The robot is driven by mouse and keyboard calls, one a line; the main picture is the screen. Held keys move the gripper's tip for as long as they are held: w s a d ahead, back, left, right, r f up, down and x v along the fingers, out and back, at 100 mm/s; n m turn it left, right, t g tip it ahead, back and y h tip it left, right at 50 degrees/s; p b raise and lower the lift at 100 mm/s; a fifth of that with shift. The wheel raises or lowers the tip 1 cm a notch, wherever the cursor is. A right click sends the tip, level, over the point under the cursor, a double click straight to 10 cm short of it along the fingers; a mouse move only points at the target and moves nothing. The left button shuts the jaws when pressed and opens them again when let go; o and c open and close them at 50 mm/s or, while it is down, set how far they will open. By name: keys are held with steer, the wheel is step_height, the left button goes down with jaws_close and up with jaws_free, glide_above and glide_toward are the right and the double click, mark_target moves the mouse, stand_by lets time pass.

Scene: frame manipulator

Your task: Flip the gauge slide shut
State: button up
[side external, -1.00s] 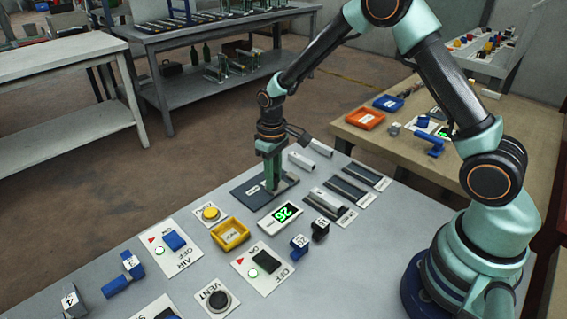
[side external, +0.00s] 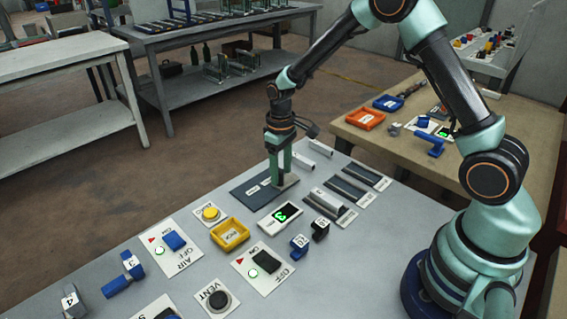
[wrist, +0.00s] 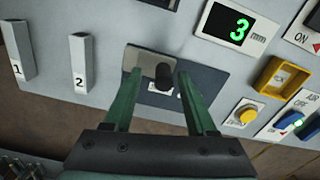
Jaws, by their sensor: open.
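The gauge (side external: 250,192) is a dark flat plate on the grey bench, with a light grey slide (side external: 291,182) at its right end in the side view. In the wrist view the slide (wrist: 133,59) carries a black knob (wrist: 163,72). My gripper (side external: 279,183) is down at the slide. In the wrist view its two green fingers (wrist: 158,80) are apart, one on each side of the knob, with gaps visible. The gauge display (side external: 281,215) shows a green 3, and it reads 3 mm in the wrist view (wrist: 232,27).
A yellow button (side external: 210,213) and a yellow tray (side external: 230,233) are near the display. Grey blocks labelled 1 (wrist: 18,55) and 2 (wrist: 83,65) stand beside the gauge. Dark slotted strips (side external: 353,185) lie to the right.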

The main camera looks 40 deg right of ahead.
step_height(320, 180, up, 10)
steer(key=shift+r, duration=0.75)
steer(key=s+r+m+t, duration=0.2)
steer(key=s+r+t, duration=0.3)
steer(key=s+r, duration=0.5)
steer(key=shift+s+a+r+t, duration=0.2)
steer(key=shift+s+a+t, duration=0.15)
steer(key=shift+s, duration=2.9)
